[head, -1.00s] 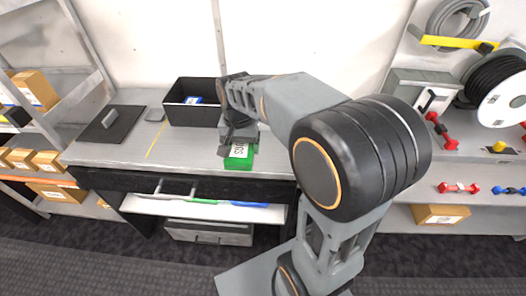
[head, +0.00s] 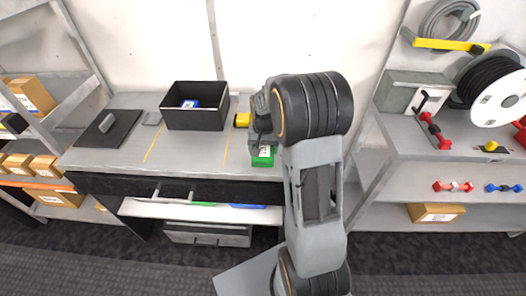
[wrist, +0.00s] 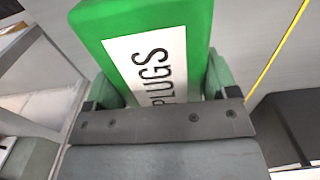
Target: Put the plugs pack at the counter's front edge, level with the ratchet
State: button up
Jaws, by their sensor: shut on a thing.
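The plugs pack is a green box with a white label reading PLUGS; it shows in the head view (head: 262,157) and fills the middle of the wrist view (wrist: 205,25). My gripper (head: 263,140) is shut on it, with a finger on each side in the wrist view (wrist: 165,90). The pack is over the front edge area of the grey counter (head: 120,160), right of the right yellow line. I cannot tell whether it touches the counter. I cannot make out a ratchet for certain; a small yellow thing (head: 241,120) lies behind and left of the pack.
A black bin (head: 195,120) holding a blue item stands at the counter's back. A dark board (head: 107,128) lies at the left. An open drawer (head: 225,213) with green and blue items juts out below. A shelf with red tools and a cable reel (head: 500,98) stands right.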

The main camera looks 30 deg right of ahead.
jog(key=shift+f, duration=1.05)
jog(key=shift+f, duration=0.1)
jog(key=o, duration=0.9)
notch_tip(320, 180, up, 10)
jog(key=shift+r, duration=0.25)
jog(key=shift+s+a+r, duration=0.1)
jog(key=shift+r, duration=0.6)
jog(key=s+a+r+n+t, duration=0.1)
jog(key=s+a+n, duration=0.1)
jog(key=s, duration=0.3)
jog(key=s+a+r+n+t, duration=0.1)
jog(key=s+a+n, duration=0.1)
jog(key=s+a, duration=0.2)
jog(key=s+a+r+n+t, duration=0.1)
jog(key=s+a, duration=0.3)
jog(key=s, duration=0.4)
jog(key=shift+a+n+t, duration=0.1)
jog(key=shift+n+t, duration=0.3)
jog(key=shift+n, duration=0.1)
